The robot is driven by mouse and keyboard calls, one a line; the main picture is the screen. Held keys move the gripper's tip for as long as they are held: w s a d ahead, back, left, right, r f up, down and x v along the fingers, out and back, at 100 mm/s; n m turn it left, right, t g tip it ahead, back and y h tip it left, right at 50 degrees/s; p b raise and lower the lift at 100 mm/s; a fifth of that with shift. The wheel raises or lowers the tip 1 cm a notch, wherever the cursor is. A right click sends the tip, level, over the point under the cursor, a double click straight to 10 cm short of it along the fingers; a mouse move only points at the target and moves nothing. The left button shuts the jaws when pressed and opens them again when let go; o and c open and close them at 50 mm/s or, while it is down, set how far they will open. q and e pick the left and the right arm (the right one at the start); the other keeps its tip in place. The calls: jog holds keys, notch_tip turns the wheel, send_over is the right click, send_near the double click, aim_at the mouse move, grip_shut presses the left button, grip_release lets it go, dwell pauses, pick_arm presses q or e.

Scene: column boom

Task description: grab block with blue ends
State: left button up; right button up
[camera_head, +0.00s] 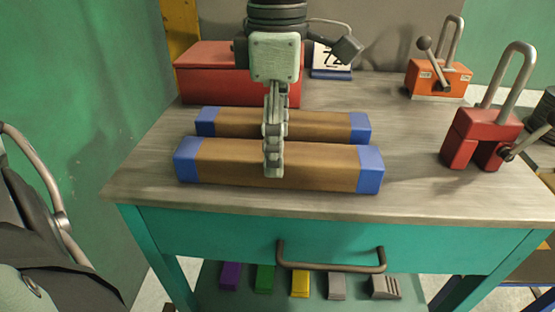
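Two brown wooden blocks with blue ends lie parallel on the workbench, a front block (230,165) and a rear block (320,125). One of my grippers (273,165) hangs down from the top centre, fingers pointing down. I cannot tell which arm carries it. It is seen edge-on, so one finger hides the other. It crosses in front of the middle of both blocks, and its tip overlaps the front block's near face. I cannot tell whether it touches or straddles that block, or how far it is open. I see no second gripper.
A red box (215,85) stands behind the blocks at left. An orange clamp-like device (437,78) and a red one (478,135) stand at right. The grey bench top (420,200) is clear in front. Below are a drawer handle (330,268) and several coloured small blocks.

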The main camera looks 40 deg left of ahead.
pick_arm(q)
notch_tip(320, 180, down, 2)
jog(key=shift+f, duration=0.2)
jog(key=shift+w+r, duration=0.1)
grip_shut()
dwell(0.3)
